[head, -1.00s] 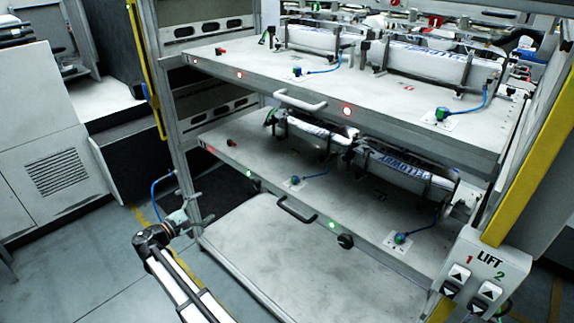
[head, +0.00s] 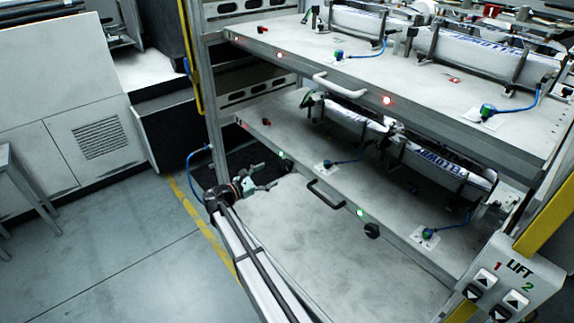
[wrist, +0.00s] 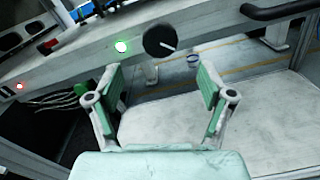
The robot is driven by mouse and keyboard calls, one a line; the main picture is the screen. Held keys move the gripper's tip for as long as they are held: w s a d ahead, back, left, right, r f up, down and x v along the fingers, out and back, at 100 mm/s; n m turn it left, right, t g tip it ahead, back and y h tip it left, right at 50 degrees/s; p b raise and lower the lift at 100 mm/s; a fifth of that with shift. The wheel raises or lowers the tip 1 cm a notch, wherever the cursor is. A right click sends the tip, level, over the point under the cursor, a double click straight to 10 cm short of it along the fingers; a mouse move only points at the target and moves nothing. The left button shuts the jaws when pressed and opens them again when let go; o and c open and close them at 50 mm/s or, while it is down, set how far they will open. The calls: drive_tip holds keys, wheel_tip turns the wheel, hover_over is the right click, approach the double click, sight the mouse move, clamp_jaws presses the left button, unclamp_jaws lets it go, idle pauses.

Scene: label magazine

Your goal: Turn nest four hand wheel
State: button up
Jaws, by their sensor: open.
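In the head view my gripper (head: 270,176) is beside the left part of the lower shelf's front. A second black wheel (head: 372,230) is on that same front, farther right, near a green lamp (head: 360,212).
A black bar handle (head: 325,196) juts from the lower shelf front; it also shows in the wrist view (wrist: 290,10). The upper shelf (head: 300,68) has red lamps. A LIFT button box (head: 495,285) stands front right. Open floor lies left.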

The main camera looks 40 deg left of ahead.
sight(286, 166)
drive_tip(key=p+x, duration=0.1)
drive_tip(key=x, duration=0.8)
drive_tip(key=shift+w, duration=0.3)
drive_tip(key=c, duration=1.2)
